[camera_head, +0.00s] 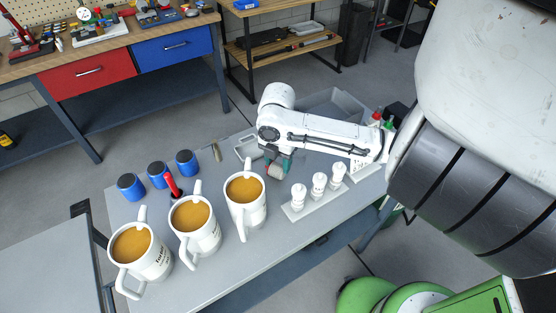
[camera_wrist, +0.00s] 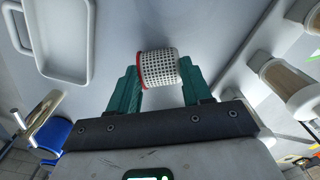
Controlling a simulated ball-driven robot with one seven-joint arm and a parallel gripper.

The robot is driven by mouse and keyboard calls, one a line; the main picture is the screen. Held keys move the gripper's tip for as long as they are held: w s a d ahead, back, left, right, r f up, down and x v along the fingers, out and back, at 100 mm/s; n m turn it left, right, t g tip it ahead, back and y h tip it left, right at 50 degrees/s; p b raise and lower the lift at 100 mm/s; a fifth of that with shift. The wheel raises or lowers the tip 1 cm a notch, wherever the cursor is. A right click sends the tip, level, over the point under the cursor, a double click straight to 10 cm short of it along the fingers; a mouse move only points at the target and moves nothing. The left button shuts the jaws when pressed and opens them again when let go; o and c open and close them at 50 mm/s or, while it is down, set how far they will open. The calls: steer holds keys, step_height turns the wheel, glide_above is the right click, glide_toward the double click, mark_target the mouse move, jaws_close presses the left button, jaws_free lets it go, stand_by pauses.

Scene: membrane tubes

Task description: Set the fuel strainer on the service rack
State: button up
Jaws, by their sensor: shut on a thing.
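The fuel strainer (camera_wrist: 160,69) is a pale perforated cylinder with a red rim on its left end. My gripper (camera_wrist: 162,84), with green fingers, is shut on it, one finger at each end. In the head view my gripper (camera_head: 279,167) hangs over the grey table, and the strainer (camera_head: 275,171) shows small and partly covered. A pale rack (camera_head: 305,205) with three upright white tubes stands to the right of my gripper; it seems to be the service rack. In the wrist view tubes (camera_wrist: 289,86) show at the right. The gap beneath the strainer is unclear.
A shallow white tray (camera_head: 246,148) lies left of my gripper, and a brass cylinder (camera_head: 216,152) beyond it. Three white jugs (camera_head: 246,206) with orange-brown tops stand at the front left, near three blue jars (camera_head: 157,174) and a red-handled tool (camera_head: 172,184). A grey bin (camera_head: 343,102) stands behind my arm.

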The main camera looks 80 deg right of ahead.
mark_target(278, 165)
steer(key=shift+f, duration=0.15)
steer(key=o, duration=1)
step_height(278, 165, up, 12)
steer(key=shift+r, duration=0.2)
